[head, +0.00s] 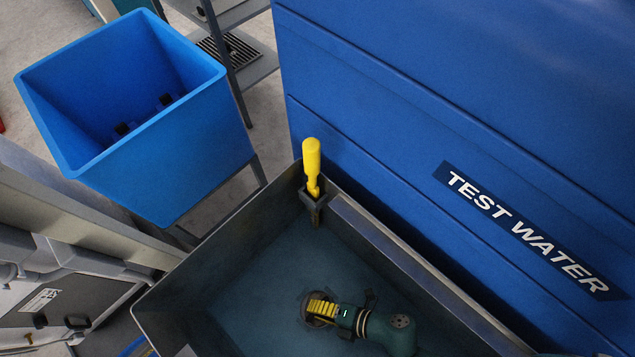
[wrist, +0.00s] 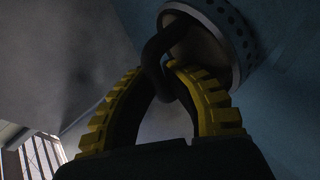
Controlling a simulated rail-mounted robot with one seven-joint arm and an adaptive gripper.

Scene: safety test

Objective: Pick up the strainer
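The strainer (wrist: 240,45) is a round metal cup with small holes in its wall and a dark curved handle (wrist: 153,57). In the head view only a dark, round edge of it (head: 302,303) shows, low in the grey tank. My gripper (head: 316,309) has yellow ribbed fingers. In the wrist view the fingertips of my gripper (wrist: 158,71) bend inward and close on the handle from both sides. Much of the strainer is hidden by my gripper in the head view.
The grey tank (head: 230,252) has walls around my gripper. A yellow-handled tool (head: 312,160) stands in a holder at the tank's far corner. A blue bin (head: 190,165) stands at the left. A large blue container labelled TEST WATER (head: 400,120) borders the right.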

